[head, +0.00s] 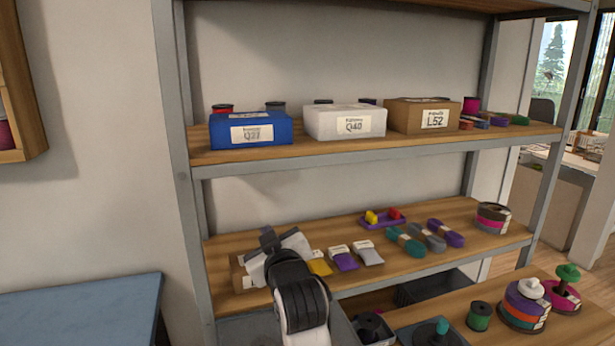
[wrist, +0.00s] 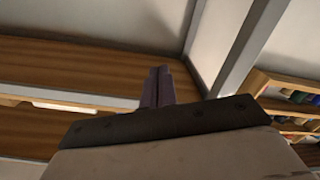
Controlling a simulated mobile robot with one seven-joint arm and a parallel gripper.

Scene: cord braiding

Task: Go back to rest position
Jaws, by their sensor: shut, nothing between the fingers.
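My gripper shows in the wrist view (wrist: 157,86) as two dark fingers side by side with their tips together. It is shut and empty. Behind the fingers lie a wooden shelf board (wrist: 90,72) and a metal shelf post. In the head view my arm reaches up from the bottom, left of centre, to the left end of the middle shelf (head: 405,272). The arm's end covers part of that shelf's left end. The fingers cannot be made out clearly there.
The upper shelf holds a blue box (head: 251,130), a white box (head: 345,121) and a brown box (head: 424,115). Cord bundles (head: 446,233) and small packets lie on the middle shelf. Spools (head: 526,304) stand at lower right. A blue surface (head: 80,312) at lower left looks clear.

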